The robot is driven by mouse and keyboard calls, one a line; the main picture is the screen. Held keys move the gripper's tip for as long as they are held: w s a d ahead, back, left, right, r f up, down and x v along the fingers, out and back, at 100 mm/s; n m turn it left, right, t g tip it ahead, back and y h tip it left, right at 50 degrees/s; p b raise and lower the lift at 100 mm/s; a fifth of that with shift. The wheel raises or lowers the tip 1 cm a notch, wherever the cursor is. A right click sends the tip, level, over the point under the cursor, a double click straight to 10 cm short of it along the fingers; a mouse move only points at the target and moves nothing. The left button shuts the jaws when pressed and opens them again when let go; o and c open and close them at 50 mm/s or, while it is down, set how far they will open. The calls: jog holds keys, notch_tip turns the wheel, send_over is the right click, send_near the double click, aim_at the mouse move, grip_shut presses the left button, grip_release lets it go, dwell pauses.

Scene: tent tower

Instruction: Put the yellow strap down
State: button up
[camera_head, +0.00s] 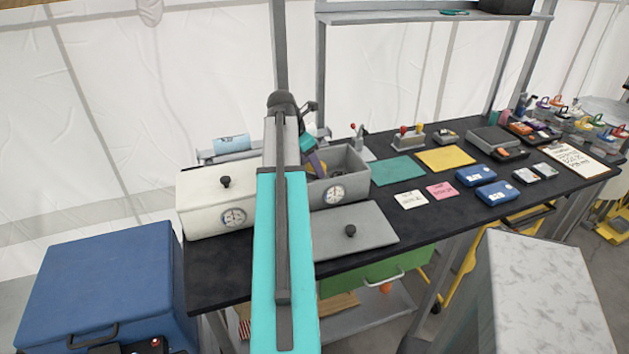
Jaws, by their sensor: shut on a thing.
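My gripper (316,160) is at the end of my arm, over the open grey box (355,165) with a round dial on its front.
A white lidded box (214,201) stands left of the grey box, and a grey lid (352,230) lies in front. A green mat (398,170) and a yellow mat (446,158) lie to the right. Black tabletop (440,215) is bare along the front edge.

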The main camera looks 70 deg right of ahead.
jog(key=shift+f, duration=1.3)
jog(key=shift+f+p, duration=0.55)
jog(key=shift+f, duration=1.35)
jog(key=shift+f, duration=0.1)
jog(key=o, duration=1.2)
jog(key=b+v, duration=0.2)
jog(key=v, duration=1)
